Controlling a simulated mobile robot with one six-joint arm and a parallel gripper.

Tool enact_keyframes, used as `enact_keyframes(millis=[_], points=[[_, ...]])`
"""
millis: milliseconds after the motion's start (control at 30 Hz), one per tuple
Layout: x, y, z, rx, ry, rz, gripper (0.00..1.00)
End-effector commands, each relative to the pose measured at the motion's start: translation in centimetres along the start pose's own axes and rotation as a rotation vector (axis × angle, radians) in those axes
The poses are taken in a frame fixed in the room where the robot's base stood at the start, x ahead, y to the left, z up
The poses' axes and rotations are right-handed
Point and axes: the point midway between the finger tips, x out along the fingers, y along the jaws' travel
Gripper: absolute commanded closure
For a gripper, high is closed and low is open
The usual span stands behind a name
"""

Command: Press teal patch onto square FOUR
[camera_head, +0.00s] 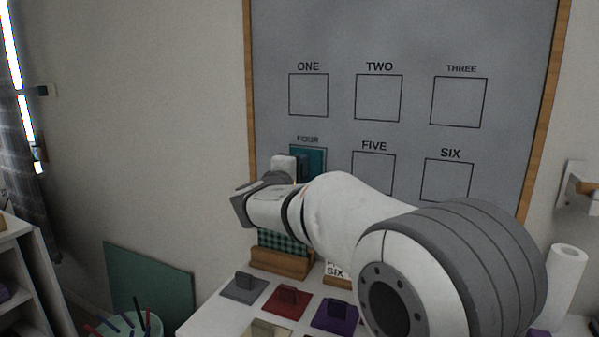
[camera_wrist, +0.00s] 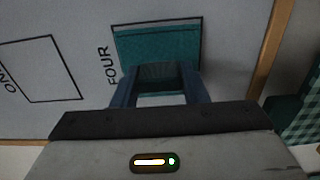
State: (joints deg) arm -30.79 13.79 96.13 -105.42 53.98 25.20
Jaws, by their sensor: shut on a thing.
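The teal patch (camera_head: 315,160) is at square FOUR (camera_wrist: 198,22) on the grey wall board. In the wrist view the teal patch (camera_wrist: 188,47) fills most of the outlined square, with a thin grey strip showing along the square's upper edge. My gripper (camera_wrist: 160,88) is shut on the patch's handle, its two dark fingers at the patch's lower part. In the head view my gripper is mostly hidden behind my wrist. Whether the patch touches the board is hard to tell.
The board (camera_head: 415,40) also has squares ONE (camera_head: 308,95), TWO, THREE, FIVE and SIX, all empty where visible. Below it, a white table holds a grey patch (camera_head: 244,288), a red patch (camera_head: 287,301) and a purple patch (camera_head: 335,314). A green checked item (camera_head: 280,245) stands in a wooden holder.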

Motion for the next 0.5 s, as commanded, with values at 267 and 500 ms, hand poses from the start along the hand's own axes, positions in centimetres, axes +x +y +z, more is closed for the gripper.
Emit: enact_keyframes(millis=[267,500], points=[[0.40,0.03,0.04,0.000,0.000,0.000,0.77],[0.66,0.02,0.08,0.000,-0.001,0.001,0.59]])
